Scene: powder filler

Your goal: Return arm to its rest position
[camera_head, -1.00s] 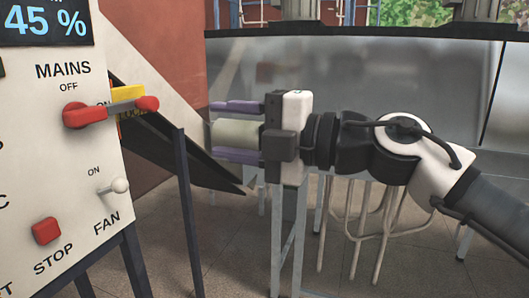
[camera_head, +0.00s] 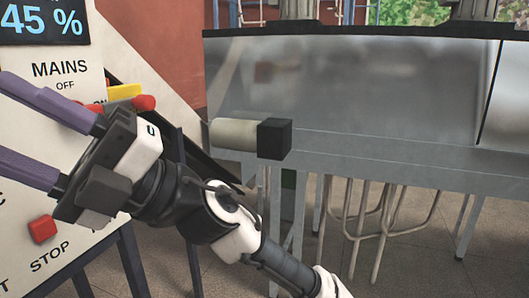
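My gripper (camera_head: 18,122) is at the left of the head view, in front of the control panel (camera_head: 52,52). Its two purple fingers are spread wide and point left, with nothing seen between them. Their tips reach or pass the picture's left edge. My arm (camera_head: 280,262) runs from the gripper down to the lower middle of the picture. The gripper hides the FAN switch and much of the MAINS switch. Whether it touches the panel I cannot tell.
The MAINS switch's red end (camera_head: 143,103) shows beside the panel, above a red STOP button (camera_head: 42,229). A cream cylinder (camera_head: 235,133) with a black block (camera_head: 274,139) is at the metal table's (camera_head: 400,155) left end. Stools (camera_head: 380,225) stand under the table.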

